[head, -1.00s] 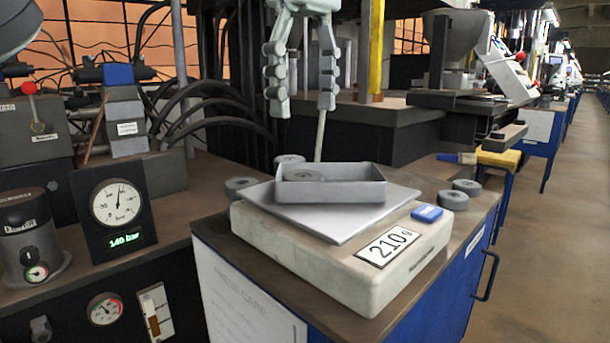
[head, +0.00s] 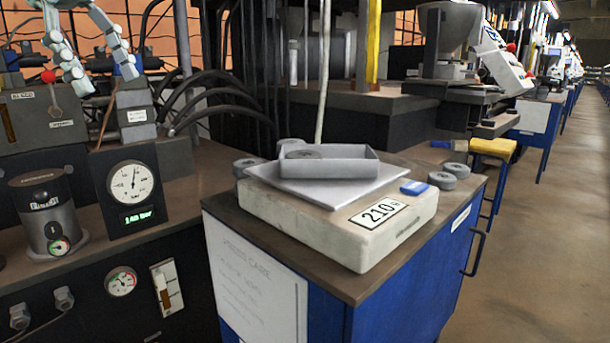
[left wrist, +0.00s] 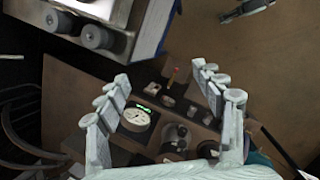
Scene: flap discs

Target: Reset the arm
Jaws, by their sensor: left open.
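My left gripper (head: 106,81) is open and empty at the top left of the head view, in front of the grey press equipment. Both its fingers also show in the left wrist view (left wrist: 160,74), spread apart with nothing between them. Grey flap discs stand around the scale (head: 330,222): one at its left (head: 247,167), one behind it (head: 290,145) and two at its right (head: 442,180). My right gripper is in neither view.
The scale stands on a blue cabinet (head: 400,300). A pressure gauge (head: 131,183) and a grey cylinder (head: 47,215) stand on the bench at left. Black hoses (head: 215,110) hang behind. A yellow-topped stool (head: 494,149) stands at right beside open floor (head: 540,250).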

